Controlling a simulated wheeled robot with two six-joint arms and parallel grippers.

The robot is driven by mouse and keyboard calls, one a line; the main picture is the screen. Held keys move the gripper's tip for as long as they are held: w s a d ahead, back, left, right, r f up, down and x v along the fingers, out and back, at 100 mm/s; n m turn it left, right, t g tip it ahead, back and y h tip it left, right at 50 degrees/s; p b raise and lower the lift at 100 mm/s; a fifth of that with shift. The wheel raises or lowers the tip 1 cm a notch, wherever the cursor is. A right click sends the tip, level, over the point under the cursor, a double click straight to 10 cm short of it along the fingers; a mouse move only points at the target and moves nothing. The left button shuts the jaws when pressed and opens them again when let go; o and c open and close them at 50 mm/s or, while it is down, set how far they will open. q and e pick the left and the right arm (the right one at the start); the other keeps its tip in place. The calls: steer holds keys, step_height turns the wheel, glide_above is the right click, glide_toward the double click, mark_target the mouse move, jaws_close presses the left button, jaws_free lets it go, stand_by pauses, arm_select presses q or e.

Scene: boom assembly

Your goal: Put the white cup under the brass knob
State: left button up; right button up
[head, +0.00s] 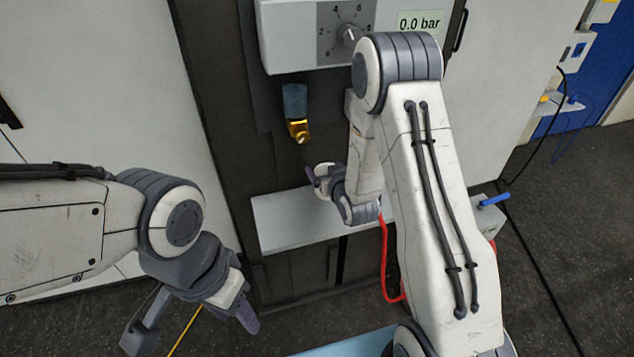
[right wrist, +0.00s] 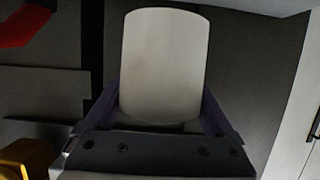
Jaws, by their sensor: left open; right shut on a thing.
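The brass knob (head: 300,131) sits at the lower end of a blue-grey spout on the dark machine front in the head view. My right gripper (head: 322,176) is shut on the white cup (head: 323,187), to the right of the knob and lower in the picture. The cup is small and partly hidden by the fingers there. In the right wrist view the cup (right wrist: 162,60) fills the space between both fingers. My left gripper (head: 195,328) is open and empty at the lower left, apart from the machine.
A light grey ledge (head: 282,226) juts from the machine below the knob. A white box with a dial (head: 347,36) is above. A red hose (head: 384,265) hangs to the right. A yellow block (right wrist: 26,158) shows at the right wrist view's lower left; I cannot tell what it is.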

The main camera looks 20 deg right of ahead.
steer(key=w+a+f, duration=0.2)
steer(key=shift+w+a, duration=0.2)
steer(key=shift+a, duration=0.1)
steer(key=shift+f+p, duration=0.4)
steer(key=shift+f, duration=1.65)
steer(key=shift+f, duration=0.2)
steer(key=o, duration=1.2)
steer(key=shift+r, duration=0.1)
